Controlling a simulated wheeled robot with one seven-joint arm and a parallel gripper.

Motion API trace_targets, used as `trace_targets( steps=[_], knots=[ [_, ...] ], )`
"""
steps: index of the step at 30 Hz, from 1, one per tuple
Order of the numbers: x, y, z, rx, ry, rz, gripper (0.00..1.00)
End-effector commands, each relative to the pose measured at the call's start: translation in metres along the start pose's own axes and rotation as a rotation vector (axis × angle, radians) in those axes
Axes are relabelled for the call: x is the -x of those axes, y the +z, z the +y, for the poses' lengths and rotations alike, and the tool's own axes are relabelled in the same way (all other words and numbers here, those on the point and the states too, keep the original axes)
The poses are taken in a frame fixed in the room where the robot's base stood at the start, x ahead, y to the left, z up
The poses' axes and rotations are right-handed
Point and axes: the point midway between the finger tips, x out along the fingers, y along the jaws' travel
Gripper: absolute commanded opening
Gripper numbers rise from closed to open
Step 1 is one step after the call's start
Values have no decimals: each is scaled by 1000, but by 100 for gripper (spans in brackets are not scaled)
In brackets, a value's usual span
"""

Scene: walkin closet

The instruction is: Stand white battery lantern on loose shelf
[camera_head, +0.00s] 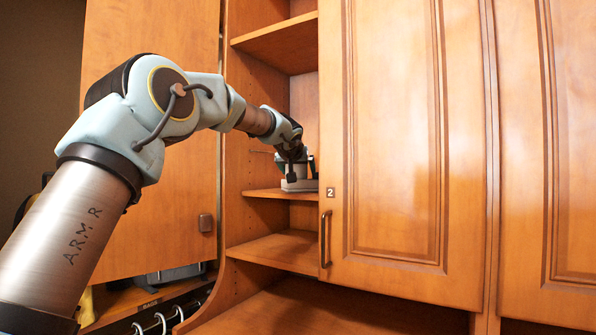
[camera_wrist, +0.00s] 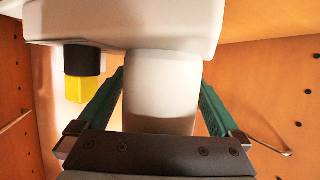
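The white battery lantern (camera_wrist: 165,85) fills the middle of the wrist view. Its narrower rounded part is between the two green fingers of my gripper (camera_wrist: 163,88), which close against its sides. Its wide white block (camera_wrist: 130,22) lies beyond the fingertips. The cabinet door edge borders this spot on the right.
A yellow object with a black top (camera_wrist: 83,75) shows beside the lantern in the wrist view. A lower shelf (camera_head: 280,250) and a higher shelf (camera_head: 285,42) are bare where visible. Closed door 2 (camera_head: 395,140) stands right of the bay. A thin metal rod (camera_wrist: 270,145) shows at right.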

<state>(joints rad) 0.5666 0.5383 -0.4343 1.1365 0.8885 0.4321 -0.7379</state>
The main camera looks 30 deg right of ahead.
Motion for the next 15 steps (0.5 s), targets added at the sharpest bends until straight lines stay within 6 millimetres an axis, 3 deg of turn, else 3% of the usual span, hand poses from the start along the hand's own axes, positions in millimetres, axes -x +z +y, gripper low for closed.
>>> trace_targets(
  steps=[8, 15],
  knots=[
    [4, -2, 0, -1, -1, 1, 100],
    [47, 1, -1, -1, -2, 4, 100]
  ],
)
